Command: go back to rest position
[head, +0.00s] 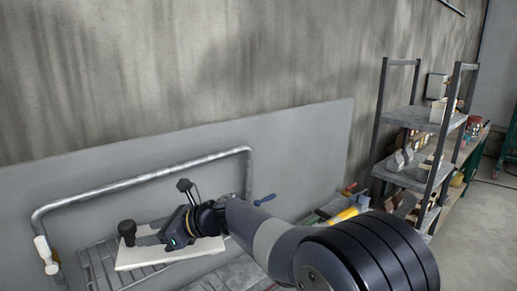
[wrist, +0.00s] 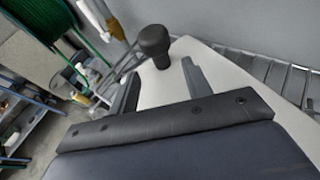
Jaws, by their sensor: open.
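My arm reaches from the lower right of the head view to the rack on the left. My gripper (head: 146,235) points left, low over a white board (head: 135,260). In the wrist view its two fingers stand apart, and my gripper (wrist: 161,68) is open. A black round-topped knob (head: 127,228) stands just beyond the fingertips. In the wrist view the knob (wrist: 154,40) shows ahead of the gap between the fingers, over the pale board (wrist: 222,82). I cannot tell whether a finger touches it.
A bent metal pipe frame (head: 140,175) arches behind the board, before a grey panel (head: 300,135). A wire rack (head: 98,268) lies below. A blue-handled tool (head: 265,199) is right of the frame. Shelves (head: 412,178) with several items stand at the right, with open floor beyond.

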